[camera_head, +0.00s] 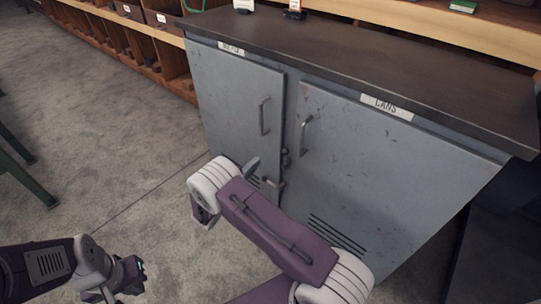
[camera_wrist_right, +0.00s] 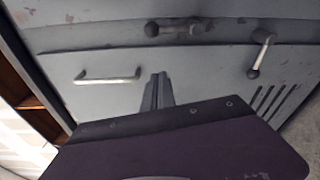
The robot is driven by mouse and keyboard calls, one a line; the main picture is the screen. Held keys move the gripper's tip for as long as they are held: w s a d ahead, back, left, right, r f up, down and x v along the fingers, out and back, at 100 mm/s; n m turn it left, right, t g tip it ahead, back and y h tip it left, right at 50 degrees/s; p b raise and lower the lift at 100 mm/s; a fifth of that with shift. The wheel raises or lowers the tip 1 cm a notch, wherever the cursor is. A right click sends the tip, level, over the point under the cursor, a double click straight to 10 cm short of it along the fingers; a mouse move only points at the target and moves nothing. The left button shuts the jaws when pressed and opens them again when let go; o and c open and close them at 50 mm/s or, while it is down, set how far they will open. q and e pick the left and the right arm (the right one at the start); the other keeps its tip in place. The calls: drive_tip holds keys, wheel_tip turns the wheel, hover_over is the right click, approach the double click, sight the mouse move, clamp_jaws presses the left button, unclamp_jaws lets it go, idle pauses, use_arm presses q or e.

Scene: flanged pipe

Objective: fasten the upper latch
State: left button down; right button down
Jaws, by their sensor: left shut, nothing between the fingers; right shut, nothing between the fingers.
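The upper latch (camera_head: 286,158) is at the seam between the two grey cabinet doors; its bar lies along the seam. It also shows in the right wrist view (camera_wrist_right: 180,28). The lower latch (camera_head: 273,184) is below it, its lever reaching across toward the left door; the right wrist view shows this lever too (camera_wrist_right: 261,54). My right gripper (camera_head: 253,164) is shut and empty, in front of the left door, left of the upper latch and apart from it. Its narrow fingers show in the right wrist view (camera_wrist_right: 157,85). My left gripper (camera_head: 130,276) is shut and empty, low over the floor.
The left door (camera_head: 230,90) and right door (camera_head: 375,150) look closed, each with a bar handle. A dark countertop (camera_head: 380,60) overhangs them. My right forearm covers part of the lower doors. Wooden shelving (camera_head: 130,45) stands behind at left.

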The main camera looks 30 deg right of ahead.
sight(274, 144)
drive_tip(key=b+x, duration=0.3)
drive_tip(key=x, duration=0.7)
drive_tip(key=shift+d+f, duration=0.1)
drive_tip(key=shift+f, duration=0.05)
drive_tip(key=s, duration=0.1)
drive_tip(key=s+r+b, duration=0.1)
drive_tip(key=s, duration=0.1)
drive_tip(key=shift+s+d, duration=0.2)
drive_tip(key=shift+s, duration=0.35)
drive_tip(key=shift+r, duration=0.1)
